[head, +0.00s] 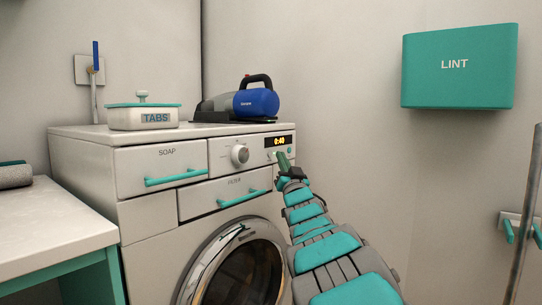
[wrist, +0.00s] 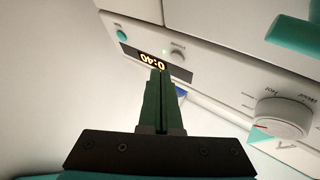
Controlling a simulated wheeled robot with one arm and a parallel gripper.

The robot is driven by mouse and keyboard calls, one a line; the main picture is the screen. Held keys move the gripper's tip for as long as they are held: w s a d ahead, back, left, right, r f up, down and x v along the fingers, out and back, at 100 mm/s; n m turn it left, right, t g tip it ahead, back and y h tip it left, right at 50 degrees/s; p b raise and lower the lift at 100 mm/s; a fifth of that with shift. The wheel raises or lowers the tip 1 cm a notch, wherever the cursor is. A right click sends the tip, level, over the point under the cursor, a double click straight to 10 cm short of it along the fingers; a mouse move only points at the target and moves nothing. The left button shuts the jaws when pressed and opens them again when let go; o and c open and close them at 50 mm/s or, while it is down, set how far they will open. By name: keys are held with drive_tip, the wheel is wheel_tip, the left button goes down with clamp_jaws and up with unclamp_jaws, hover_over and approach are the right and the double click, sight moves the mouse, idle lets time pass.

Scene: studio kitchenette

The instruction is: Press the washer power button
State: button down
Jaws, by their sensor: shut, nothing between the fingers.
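The white washer (head: 150,235) stands against the wall. Its panel has a lit display (head: 280,141) reading 0:40, upside down in the wrist view (wrist: 152,60). A small teal round button (wrist: 122,35) sits at the panel's end, and shows right of my fingertips in the head view (head: 290,150). A grey button (wrist: 178,53) with a small green light sits by the display. Which one is the power button I cannot read. My gripper (head: 281,154) is shut and empty, its green fingertips (wrist: 160,74) in front of the display's edge. Whether they touch the panel I cannot tell.
A dial (head: 239,154) and teal-handled soap (head: 175,178) and filter (head: 245,198) drawers are left of my gripper. A tabs box (head: 143,117) and a blue handheld appliance (head: 256,102) stand on top. A teal lint box (head: 460,68) hangs on the right wall.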

drive_tip(key=shift+s+d+p, duration=0.25)
drive_tip(key=shift+s+d, duration=0.6)
drive_tip(key=shift+d, duration=0.2)
drive_tip(key=shift+s+d+p, duration=0.2)
drive_tip(key=shift+s+d, duration=0.6)
drive_tip(key=shift+d, duration=0.25)
